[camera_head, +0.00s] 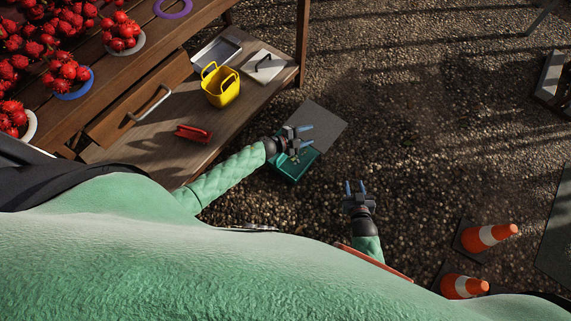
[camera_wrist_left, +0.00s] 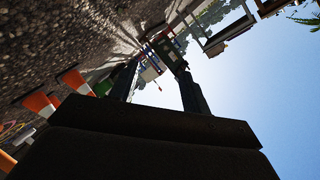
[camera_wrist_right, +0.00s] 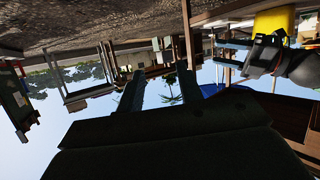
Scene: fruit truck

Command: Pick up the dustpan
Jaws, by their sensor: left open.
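A teal tray-like object (camera_head: 290,172) lies on the gravel beside the shelf in the head view. It may be the dustpan, but my left gripper partly covers it and I cannot tell for sure. My left gripper (camera_head: 304,137) is above its far edge, open and with nothing between its fingers; the left wrist view shows the spread fingers (camera_wrist_left: 157,70) facing away from the ground. My right gripper (camera_head: 355,187) is to the right of the teal object, over bare gravel, open and empty. Its spread fingers show in the right wrist view (camera_wrist_right: 161,70).
A wooden shelf (camera_head: 228,112) at left holds a yellow basket (camera_head: 220,87), a red object (camera_head: 193,133) and a metal tray (camera_head: 213,54). A grey slab (camera_head: 328,121) lies behind the teal object. Gravel at centre right is clear.

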